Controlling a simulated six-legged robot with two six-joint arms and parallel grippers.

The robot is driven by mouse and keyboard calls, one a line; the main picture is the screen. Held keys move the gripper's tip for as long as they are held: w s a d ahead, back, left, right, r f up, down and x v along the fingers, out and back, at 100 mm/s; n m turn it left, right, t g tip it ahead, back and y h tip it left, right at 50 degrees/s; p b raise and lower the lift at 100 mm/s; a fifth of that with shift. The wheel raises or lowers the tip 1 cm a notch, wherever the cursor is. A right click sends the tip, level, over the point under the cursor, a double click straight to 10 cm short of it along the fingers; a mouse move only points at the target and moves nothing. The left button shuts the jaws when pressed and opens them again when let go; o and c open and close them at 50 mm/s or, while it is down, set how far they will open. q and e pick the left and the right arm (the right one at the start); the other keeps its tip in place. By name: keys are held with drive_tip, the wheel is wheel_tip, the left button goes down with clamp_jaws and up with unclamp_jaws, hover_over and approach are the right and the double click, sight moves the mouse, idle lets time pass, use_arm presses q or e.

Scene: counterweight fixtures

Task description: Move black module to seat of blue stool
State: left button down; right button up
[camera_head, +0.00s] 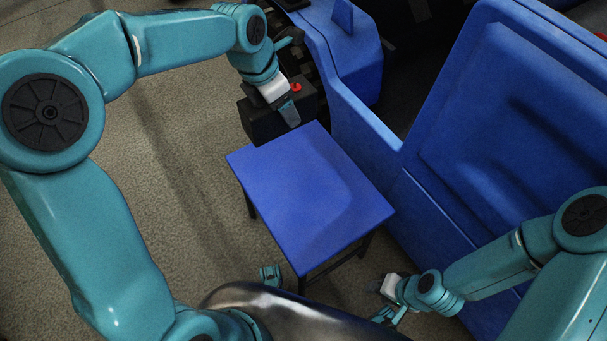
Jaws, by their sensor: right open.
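The blue stool (310,195) stands upright in the middle of the head view, with a bare flat seat on dark legs. The black module (262,125) is a dark box with a red knob on top, just beyond the seat's far left edge. I cannot tell whether something supports it from below. My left gripper (275,103) is at the module, with one grey finger over its near side. The other finger is unclear, so its grip cannot be told. My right gripper (381,286) is open and low, beside the stool's near right side, away from the module.
A large blue panelled structure (500,120) rises along the right side, close to the stool's right edge. A smaller blue body (345,50) with dark parts stands behind the module. The grey-brown floor (185,150) is clear left of the stool.

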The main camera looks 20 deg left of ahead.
use_arm(q)
wheel_tip(320, 180, down, 20)
drive_tip(key=b, duration=0.7)
drive_tip(key=shift+r, duration=0.2)
use_arm(e)
wheel_tip(320, 180, down, 7)
drive_tip(key=w+d, duration=0.1)
drive_tip(key=shift+w+d+m+t, duration=0.15)
drive_tip(key=shift+w+m+t, duration=0.05)
drive_tip(key=shift+m+t, duration=0.1)
use_arm(q)
drive_tip(key=shift+f+b, duration=0.1)
drive_tip(key=shift+b, duration=0.25)
use_arm(e)
drive_tip(key=shift+f, duration=0.15)
use_arm(q)
drive_tip(key=shift+c, duration=0.2)
unclamp_jaws()
drive_tip(key=shift+f, duration=0.1)
drive_tip(key=shift+r, duration=0.35)
drive_tip(key=p+v, duration=0.4)
drive_tip(key=v, duration=0.7)
drive_tip(key=shift+s+r+p, duration=0.2)
drive_tip(key=shift+p, duration=0.1)
use_arm(e)
drive_tip(key=r, duration=0.2)
drive_tip(key=s+a+r, duration=0.1)
drive_tip(key=r, duration=0.1)
drive_tip(key=shift+r, duration=0.1)
